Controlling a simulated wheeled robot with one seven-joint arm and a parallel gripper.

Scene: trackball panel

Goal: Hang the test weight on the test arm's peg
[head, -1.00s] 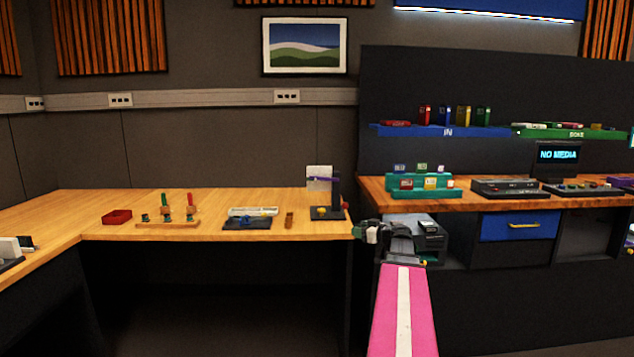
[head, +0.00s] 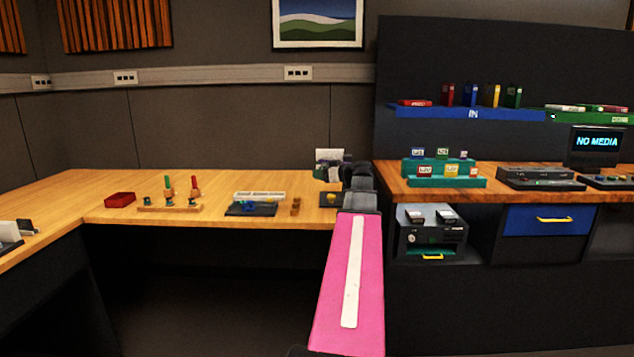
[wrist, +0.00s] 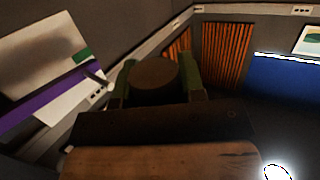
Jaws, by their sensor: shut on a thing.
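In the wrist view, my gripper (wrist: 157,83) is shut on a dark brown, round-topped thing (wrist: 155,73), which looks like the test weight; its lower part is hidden. In the head view, my gripper (head: 335,171) is at the test stand (head: 328,199). My arm hides most of the post, and the weight cannot be made out there.
The white card (head: 329,155) stands behind the gripper. Small brown blocks (head: 295,206) and a dark tray (head: 251,209) lie to the left on the wooden desk (head: 110,217). A teal rack (head: 444,182) stands on the right bench. Open air lies in front of the desk.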

